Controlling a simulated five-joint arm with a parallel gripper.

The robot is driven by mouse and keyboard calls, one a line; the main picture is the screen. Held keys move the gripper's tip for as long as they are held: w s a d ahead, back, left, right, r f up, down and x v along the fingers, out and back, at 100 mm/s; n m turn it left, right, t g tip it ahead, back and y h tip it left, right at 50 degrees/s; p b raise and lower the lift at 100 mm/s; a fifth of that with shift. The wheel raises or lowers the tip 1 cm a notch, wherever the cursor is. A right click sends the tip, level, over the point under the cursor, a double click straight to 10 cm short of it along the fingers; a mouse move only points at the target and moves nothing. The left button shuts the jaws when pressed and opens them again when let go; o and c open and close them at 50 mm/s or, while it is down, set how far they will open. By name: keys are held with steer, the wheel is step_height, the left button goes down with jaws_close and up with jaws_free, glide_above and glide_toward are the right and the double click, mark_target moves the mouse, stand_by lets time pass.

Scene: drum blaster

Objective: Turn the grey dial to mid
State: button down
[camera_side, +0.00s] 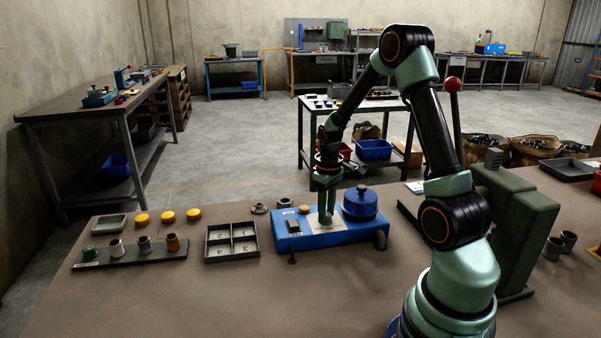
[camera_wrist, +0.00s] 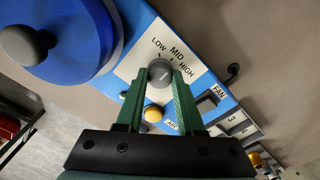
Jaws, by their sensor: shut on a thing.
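The grey dial (camera_wrist: 160,72) sits on a white plate marked LOW, MID and HIGH on the blue machine (camera_wrist: 142,22). My gripper (camera_wrist: 160,76) is shut on the dial, one green finger on each side of it. Which mark the dial points to is too small to tell. In the side view the blue machine (camera_side: 348,238) stands on the bench and my gripper (camera_side: 327,218) reaches down onto its pale plate (camera_side: 318,229). The dial is mostly hidden there by the fingers.
A blue drum (camera_side: 360,203) with a dark knob stands close to my gripper. The FAN switch (camera_side: 292,227) and a yellow button (camera_side: 304,209) are on the same machine. A divided tray (camera_side: 232,257) lies to the left. The bench front is clear.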

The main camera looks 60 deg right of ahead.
steer(key=shift+a, duration=0.15)
stand_by(0.3)
steer(key=c, duration=0.5)
jaws_free()
steer(key=shift+r, duration=0.1)
steer(key=shift+r, duration=0.35)
step_height(320, 180, up, 11)
steer(key=shift+r, duration=0.15)
